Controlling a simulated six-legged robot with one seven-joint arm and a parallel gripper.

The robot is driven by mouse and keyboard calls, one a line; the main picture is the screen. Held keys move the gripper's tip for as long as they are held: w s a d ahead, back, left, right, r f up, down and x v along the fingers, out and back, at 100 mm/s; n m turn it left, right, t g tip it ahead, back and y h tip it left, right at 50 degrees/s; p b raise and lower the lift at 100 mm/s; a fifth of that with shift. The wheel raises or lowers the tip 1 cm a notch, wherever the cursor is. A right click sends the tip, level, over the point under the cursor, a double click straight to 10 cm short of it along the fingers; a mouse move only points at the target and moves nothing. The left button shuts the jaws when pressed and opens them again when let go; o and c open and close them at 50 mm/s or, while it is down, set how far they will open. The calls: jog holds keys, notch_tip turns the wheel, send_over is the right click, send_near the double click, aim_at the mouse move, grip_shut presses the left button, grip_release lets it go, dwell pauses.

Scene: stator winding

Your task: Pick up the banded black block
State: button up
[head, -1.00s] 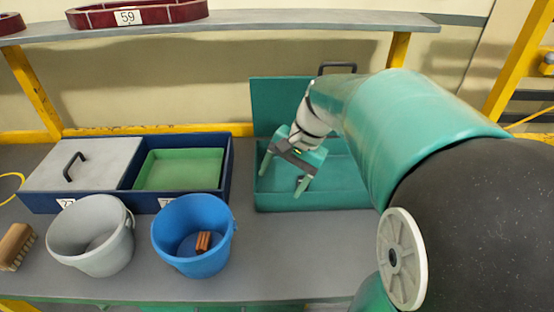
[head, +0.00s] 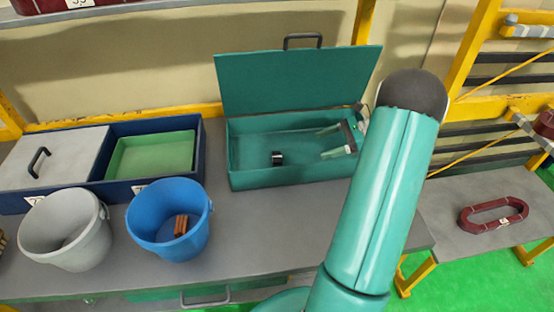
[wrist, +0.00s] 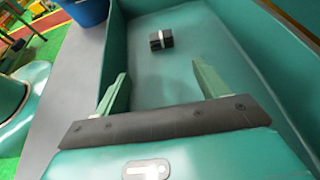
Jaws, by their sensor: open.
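The banded black block (head: 277,158) lies on the floor of the open teal box (head: 290,180), left of the middle and near the front wall. In the wrist view the block (wrist: 160,40) is dark with a pale band around it, beyond the fingertips. My gripper (head: 328,142) is at the right end of the box, fingers pointing left toward the block, open and empty. In the wrist view the two green fingers of my gripper (wrist: 160,80) stand wide apart, with the block ahead of the gap between them and clear of both.
The box's lid (head: 290,80) stands raised at the back. Left of the box are a blue bucket (head: 150,215) with a brown block inside, a grey bucket (head: 40,235) and a navy tray (head: 203,150) holding a green tray. The bench in front of the box is clear.

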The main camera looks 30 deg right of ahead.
send_near(285, 162)
jog(key=a, duration=0.1)
jog(key=w+a, duration=0.2)
jog(key=a, duration=0.1)
jog(key=shift+r, duration=0.35)
jog(key=x, duration=0.5)
jog(key=shift+w, duration=0.2)
jog(key=shift+r, duration=0.1)
jog(key=c, duration=1.1)
